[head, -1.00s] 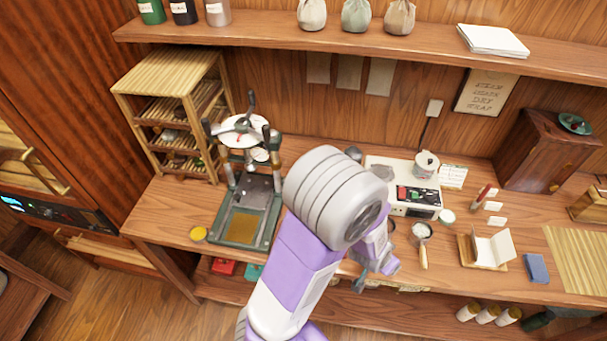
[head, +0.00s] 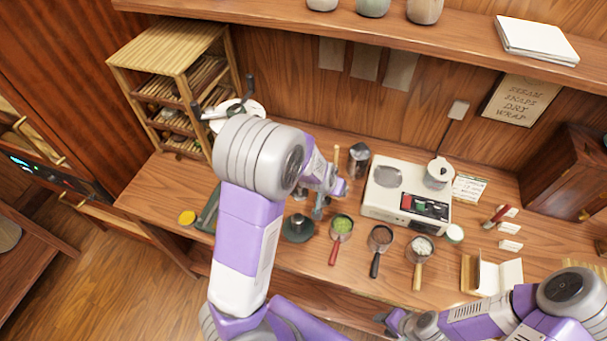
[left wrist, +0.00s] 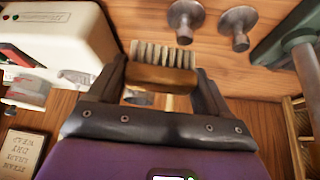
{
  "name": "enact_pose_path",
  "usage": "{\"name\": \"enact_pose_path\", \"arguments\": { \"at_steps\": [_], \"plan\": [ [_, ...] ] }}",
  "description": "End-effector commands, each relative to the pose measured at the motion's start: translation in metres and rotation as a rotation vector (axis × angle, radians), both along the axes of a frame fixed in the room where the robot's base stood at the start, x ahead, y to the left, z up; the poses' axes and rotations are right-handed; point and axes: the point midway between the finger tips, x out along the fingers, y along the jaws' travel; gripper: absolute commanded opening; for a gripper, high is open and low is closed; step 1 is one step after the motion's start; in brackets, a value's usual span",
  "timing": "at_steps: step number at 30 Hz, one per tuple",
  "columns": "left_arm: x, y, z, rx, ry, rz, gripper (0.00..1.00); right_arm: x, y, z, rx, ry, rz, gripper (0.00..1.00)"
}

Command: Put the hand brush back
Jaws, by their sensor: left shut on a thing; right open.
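The hand brush (left wrist: 160,78), a wooden block with pale bristles, is held between the two dark fingers of my left gripper (left wrist: 161,84) in the left wrist view. The bristles point to the top of that view, towards two round metal knobs. In the head view my left gripper (head: 322,192) is over the bench, between the press and the scale; I cannot clearly make out the brush there. My right gripper (head: 384,321) is low at the bench's front edge, apart from everything on it, its fingers small in the picture. The brush's resting place is not clear.
A white scale (head: 388,196) stands right of my left gripper. A strainer with green tea (head: 341,228), other handled scoops and a dark round weight (head: 298,228) are in front. The press is mostly hidden behind my left arm. A bamboo rack (head: 175,90) stands at the left.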

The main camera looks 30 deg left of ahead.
Motion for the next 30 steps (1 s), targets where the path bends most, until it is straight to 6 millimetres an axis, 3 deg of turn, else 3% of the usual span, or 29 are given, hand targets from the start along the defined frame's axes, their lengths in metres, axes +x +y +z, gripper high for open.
{"name": "enact_pose_path", "arguments": {
  "at_steps": [1, 6, 12, 17, 24, 30],
  "plan": [
    [0.017, 0.018, -0.003, 0.001, -0.004, 0.027, 0.50, 0.000, 0.000, -0.007, 0.000, 0.000, 0.000, 0.43],
    [0.057, 0.071, 0.000, 0.006, 0.000, 0.093, 0.50, 0.000, 0.000, -0.016, 0.000, 0.000, 0.000, 0.43],
    [0.081, 0.115, 0.005, 0.019, 0.006, 0.145, 0.50, 0.000, 0.000, -0.023, 0.000, 0.000, 0.000, 0.43],
    [0.086, 0.128, 0.000, 0.022, 0.011, 0.161, 0.50, 0.000, 0.000, -0.025, 0.000, 0.000, 0.000, 0.43],
    [0.086, 0.129, -0.044, 0.022, 0.013, 0.163, 0.50, 0.000, 0.000, -0.031, 0.000, -0.001, 0.000, 0.43],
    [0.086, 0.129, -0.059, 0.023, 0.010, 0.162, 0.50, 0.000, 0.000, -0.032, 0.000, -0.001, 0.000, 0.43]
  ]
}}
